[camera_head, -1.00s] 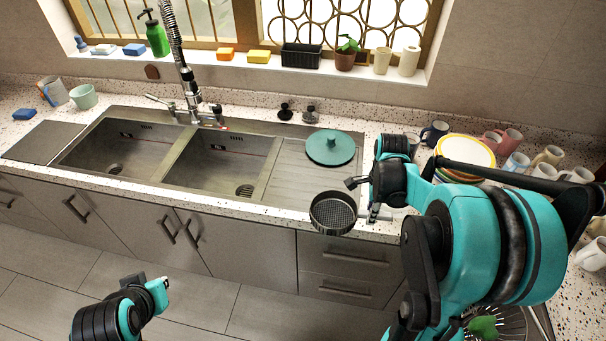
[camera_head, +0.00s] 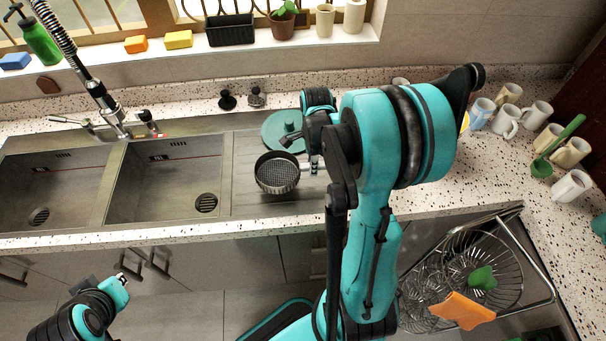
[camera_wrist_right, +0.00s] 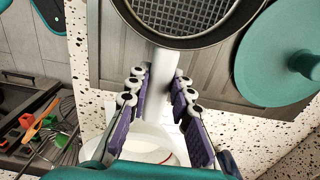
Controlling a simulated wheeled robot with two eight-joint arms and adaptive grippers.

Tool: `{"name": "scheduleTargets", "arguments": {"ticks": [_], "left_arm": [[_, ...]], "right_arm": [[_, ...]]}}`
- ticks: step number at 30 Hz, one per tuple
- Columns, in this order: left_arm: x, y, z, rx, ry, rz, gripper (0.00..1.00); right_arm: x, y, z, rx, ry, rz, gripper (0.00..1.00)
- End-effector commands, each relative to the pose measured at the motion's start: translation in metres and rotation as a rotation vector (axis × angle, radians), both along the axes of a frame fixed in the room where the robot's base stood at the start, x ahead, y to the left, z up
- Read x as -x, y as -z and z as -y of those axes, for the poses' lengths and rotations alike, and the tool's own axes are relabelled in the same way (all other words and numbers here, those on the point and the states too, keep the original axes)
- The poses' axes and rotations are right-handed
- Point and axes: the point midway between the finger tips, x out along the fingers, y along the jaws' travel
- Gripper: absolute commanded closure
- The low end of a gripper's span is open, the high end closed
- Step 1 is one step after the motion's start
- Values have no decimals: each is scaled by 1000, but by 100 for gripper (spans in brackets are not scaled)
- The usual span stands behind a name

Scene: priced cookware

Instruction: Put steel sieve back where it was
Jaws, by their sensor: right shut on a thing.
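The steel sieve (camera_head: 277,173) is round and dark-rimmed with a mesh bottom. It shows over the ribbed drainboard (camera_head: 243,195) right of the sinks; whether it touches the board I cannot tell. My right gripper (camera_head: 309,164) is at the sieve's right side. In the right wrist view the gripper (camera_wrist_right: 159,78) is shut on the pale handle of the sieve (camera_wrist_right: 190,42), with the mesh bowl beyond the fingertips. My left gripper (camera_head: 122,283) hangs low at the left, in front of the cabinets, away from the sieve; its jaws are too small to read.
A teal lid (camera_head: 281,128) lies on the drainboard just behind the sieve. The sinks (camera_head: 165,180) and tap (camera_head: 108,105) are to the left. Several mugs (camera_head: 506,119) stand at right. A wire dish rack (camera_head: 480,262) is at lower right. My right arm hides the counter between.

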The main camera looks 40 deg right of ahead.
Motion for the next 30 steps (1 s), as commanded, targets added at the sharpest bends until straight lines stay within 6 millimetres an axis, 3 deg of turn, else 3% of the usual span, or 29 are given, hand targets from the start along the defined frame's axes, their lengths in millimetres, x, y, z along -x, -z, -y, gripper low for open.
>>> {"name": "scheduleTargets", "arguments": {"ticks": [12,23,24,26,30], "left_arm": [[0,15,0,0,0,0,100],[0,18,0,0,0,0,100],[0,18,0,0,0,0,100],[0,17,0,0,0,0,100],[0,17,0,0,0,0,100]], "right_arm": [[-1,48,0,0,0,0,100],[0,52,0,0,0,0,100],[0,52,0,0,0,0,74],[0,51,0,0,0,0,58],[0,51,0,0,0,0,58]]}}
